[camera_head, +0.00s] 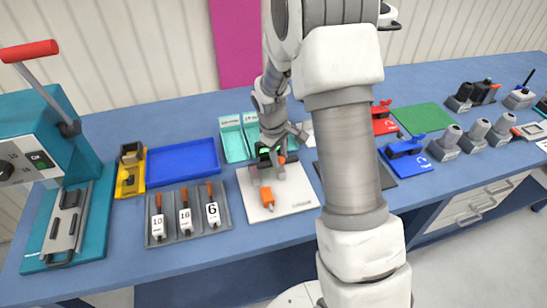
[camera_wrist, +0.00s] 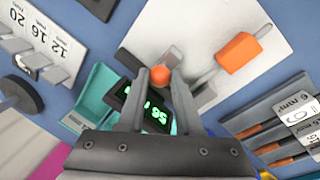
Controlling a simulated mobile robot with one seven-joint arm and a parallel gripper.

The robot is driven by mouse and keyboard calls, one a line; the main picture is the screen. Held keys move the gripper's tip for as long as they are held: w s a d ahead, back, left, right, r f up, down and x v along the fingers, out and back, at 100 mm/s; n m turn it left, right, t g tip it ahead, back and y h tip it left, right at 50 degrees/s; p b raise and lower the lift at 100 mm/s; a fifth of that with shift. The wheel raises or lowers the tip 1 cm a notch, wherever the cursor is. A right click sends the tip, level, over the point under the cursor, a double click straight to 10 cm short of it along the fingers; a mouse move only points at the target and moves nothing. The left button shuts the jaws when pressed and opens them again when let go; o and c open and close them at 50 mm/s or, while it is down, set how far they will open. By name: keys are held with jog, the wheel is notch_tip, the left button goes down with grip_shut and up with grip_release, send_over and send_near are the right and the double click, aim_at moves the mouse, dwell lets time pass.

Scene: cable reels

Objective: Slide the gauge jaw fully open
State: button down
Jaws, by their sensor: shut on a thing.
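The gauge stands on a white plate (camera_head: 297,197), which also shows in the wrist view (camera_wrist: 275,20). Its dark display (camera_wrist: 152,115) has green digits, partly hidden by my fingers. A round orange knob (camera_wrist: 160,76) sits by the grey jaw parts; in the head view the knob (camera_head: 282,160) is small. My gripper (camera_wrist: 160,82) is shut on the gauge jaw at this knob, one finger on each side. In the head view my gripper (camera_head: 275,150) is low over the gauge, and my arm hides part of the area. The exact jaw gap is hard to tell.
An orange-handled piece (camera_head: 267,197) lies on the plate near the gauge. A grey tray (camera_head: 172,240) with several numbered tools is to the left. Teal bins (camera_head: 232,140) and a blue tray (camera_head: 182,165) are behind. A blue clamp-like device (camera_head: 407,155) stands right of my arm.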

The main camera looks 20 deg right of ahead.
jog(key=shift+d, duration=0.25)
jog(key=c, duration=0.6)
grip_release()
jog(key=shift+d, duration=0.1)
jog(key=shift+r, duration=0.1)
jog(key=shift+a+r, duration=0.2)
jog(key=shift+r, duration=0.1)
jog(key=a+r, duration=0.1)
jog(key=r, duration=0.4)
jog(key=s+r, duration=0.1)
jog(key=r, duration=0.5)
jog(key=a+r, duration=0.1)
jog(key=r, duration=0.4)
jog(key=shift+s+a+r, duration=0.2)
jog(key=shift+s+a, duration=0.1)
jog(key=shift+s, duration=0.1)
